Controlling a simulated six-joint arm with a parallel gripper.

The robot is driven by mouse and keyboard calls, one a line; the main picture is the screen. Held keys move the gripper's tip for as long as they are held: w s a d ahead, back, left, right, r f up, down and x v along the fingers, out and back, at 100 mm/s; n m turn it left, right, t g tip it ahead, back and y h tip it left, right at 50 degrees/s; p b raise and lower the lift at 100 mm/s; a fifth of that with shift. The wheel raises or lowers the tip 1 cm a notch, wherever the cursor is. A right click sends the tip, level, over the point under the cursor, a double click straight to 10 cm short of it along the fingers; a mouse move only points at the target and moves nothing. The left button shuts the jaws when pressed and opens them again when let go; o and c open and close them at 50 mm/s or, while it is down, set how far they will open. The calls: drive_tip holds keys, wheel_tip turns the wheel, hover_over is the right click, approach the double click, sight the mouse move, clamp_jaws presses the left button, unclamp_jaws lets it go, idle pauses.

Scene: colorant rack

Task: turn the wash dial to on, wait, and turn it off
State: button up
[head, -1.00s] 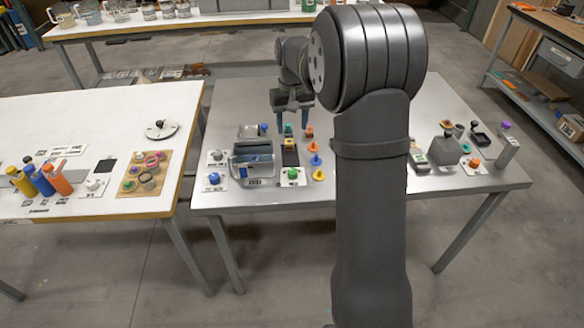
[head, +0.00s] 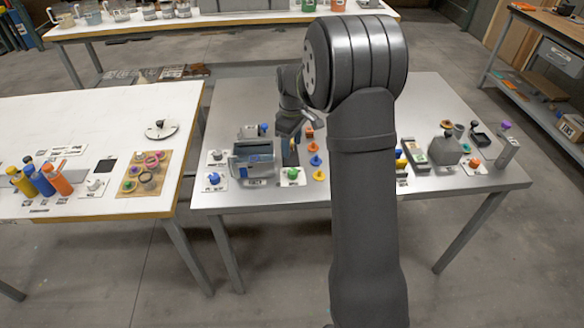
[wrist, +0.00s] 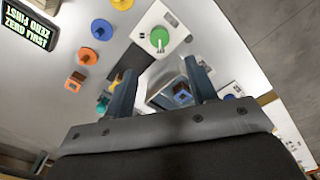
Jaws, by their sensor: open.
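I cannot read which dial is labelled wash. A green dial (head: 293,174) on a white plate sits near the front edge of the metal table; it also shows in the wrist view (wrist: 160,38). A blue knob (head: 213,178) on a white plate is at the table's front left, and a pale dial (head: 217,155) is behind it. My gripper (head: 291,128) is tilted above the table, behind the green dial and apart from all three. Its jaws are open and empty in the wrist view (wrist: 163,88), with the grey-blue machine below and between them.
The grey-blue machine (head: 252,160) stands between the left knobs and the green dial. Blue, orange and yellow pegs (head: 315,161) stand right of the green dial. A grey block (head: 445,150) and small items are at the right. My arm hides the middle of the table.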

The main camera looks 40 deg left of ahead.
sight(292, 171)
wheel_tip(292, 171, down, 11)
drive_tip(key=shift+r, duration=0.2)
drive_tip(key=c, duration=1)
